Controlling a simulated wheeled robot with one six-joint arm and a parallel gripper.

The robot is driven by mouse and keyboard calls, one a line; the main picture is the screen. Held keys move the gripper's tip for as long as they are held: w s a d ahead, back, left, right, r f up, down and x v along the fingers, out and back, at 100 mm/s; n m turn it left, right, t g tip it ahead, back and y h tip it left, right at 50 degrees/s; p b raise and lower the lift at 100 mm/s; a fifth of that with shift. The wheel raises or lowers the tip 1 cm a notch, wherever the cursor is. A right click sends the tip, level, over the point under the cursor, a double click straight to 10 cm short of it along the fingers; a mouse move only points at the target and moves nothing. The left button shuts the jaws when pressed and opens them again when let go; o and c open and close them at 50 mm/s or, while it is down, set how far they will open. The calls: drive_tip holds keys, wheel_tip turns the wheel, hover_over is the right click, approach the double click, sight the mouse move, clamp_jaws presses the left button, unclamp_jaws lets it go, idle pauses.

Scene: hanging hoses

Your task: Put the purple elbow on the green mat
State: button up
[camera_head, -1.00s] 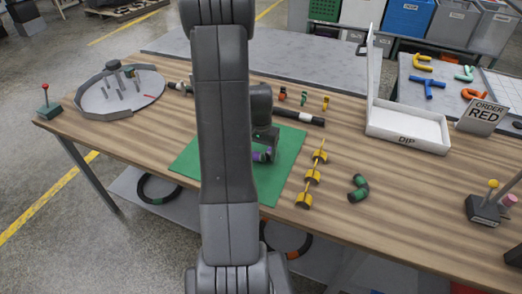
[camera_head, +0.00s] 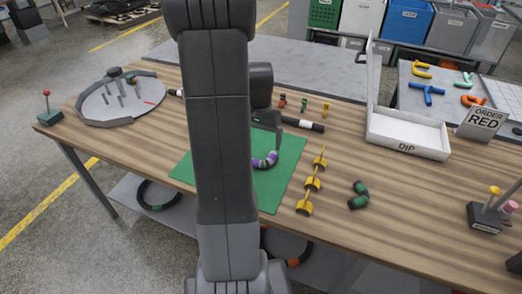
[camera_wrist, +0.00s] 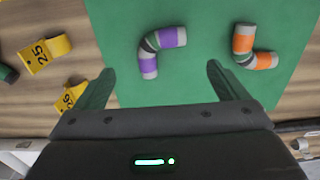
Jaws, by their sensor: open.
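The purple elbow (camera_wrist: 152,50), grey with purple and dark bands, lies on the green mat (camera_wrist: 205,85). It also shows in the head view (camera_head: 266,161), on the mat (camera_head: 280,180) beside my arm. My gripper (camera_wrist: 160,78) is open and empty, its two fingers spread wide. The elbow appears ahead of the gap between them, apart from both. In the head view my arm hides part of the mat.
An orange-banded elbow (camera_wrist: 257,47) also lies on the mat, to the right in the wrist view. A white DIP tray (camera_head: 408,134) is farther right.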

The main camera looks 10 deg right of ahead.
drive_tip(key=shift+r, duration=1.75)
